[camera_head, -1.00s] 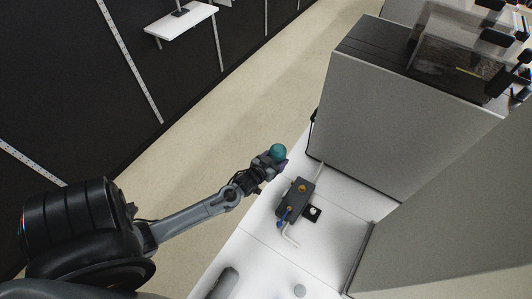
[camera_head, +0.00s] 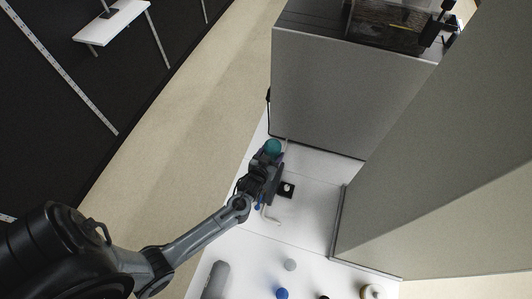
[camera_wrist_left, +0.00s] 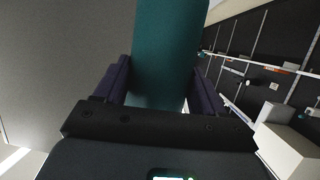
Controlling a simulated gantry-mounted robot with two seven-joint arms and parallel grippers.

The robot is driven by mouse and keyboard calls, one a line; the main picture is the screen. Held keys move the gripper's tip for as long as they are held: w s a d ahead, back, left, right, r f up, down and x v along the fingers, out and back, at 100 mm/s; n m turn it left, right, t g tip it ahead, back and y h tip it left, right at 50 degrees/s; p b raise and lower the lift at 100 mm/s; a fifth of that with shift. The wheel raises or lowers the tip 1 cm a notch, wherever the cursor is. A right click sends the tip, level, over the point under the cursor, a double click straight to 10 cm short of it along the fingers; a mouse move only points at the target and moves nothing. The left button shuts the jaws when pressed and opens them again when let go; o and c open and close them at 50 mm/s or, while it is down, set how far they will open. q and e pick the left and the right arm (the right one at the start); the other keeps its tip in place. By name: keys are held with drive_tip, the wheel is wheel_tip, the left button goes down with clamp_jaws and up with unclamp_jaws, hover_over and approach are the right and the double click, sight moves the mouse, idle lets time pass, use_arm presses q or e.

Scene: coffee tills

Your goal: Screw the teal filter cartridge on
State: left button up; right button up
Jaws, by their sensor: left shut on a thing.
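The teal filter cartridge (camera_head: 272,146) is in my left gripper (camera_head: 267,159), with its round end showing in the head view. The left wrist view shows the teal cylinder (camera_wrist_left: 168,50) between the two dark purple fingers (camera_wrist_left: 163,92), shut on it. The dark filter head block (camera_head: 278,184) on the white counter is mostly hidden behind my gripper and wrist. The blue lever (camera_head: 258,206) shows at its lower end. Whether the cartridge touches the block cannot be told. My right gripper is not in view.
A white curved hose (camera_head: 271,218) and a small black plate (camera_head: 287,189) lie beside the block. A large grey cabinet (camera_head: 315,95) stands behind. A grey cylinder (camera_head: 216,280), a grey disc (camera_head: 290,265) and a blue round thing (camera_head: 282,293) lie nearer. The middle counter is clear.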

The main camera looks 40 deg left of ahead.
use_arm(q)
drive_tip(key=shift+r, duration=0.1)
idle(0.3)
idle(0.3)
drive_tip(key=shift+w, duration=0.1)
drive_tip(key=shift+f+b, duration=0.9)
drive_tip(key=shift+f, duration=0.7)
drive_tip(key=shift+p, duration=0.35)
drive_tip(key=shift+f+b, duration=0.35)
drive_tip(key=shift+f+b, duration=0.65)
drive_tip(key=shift+f, duration=0.2)
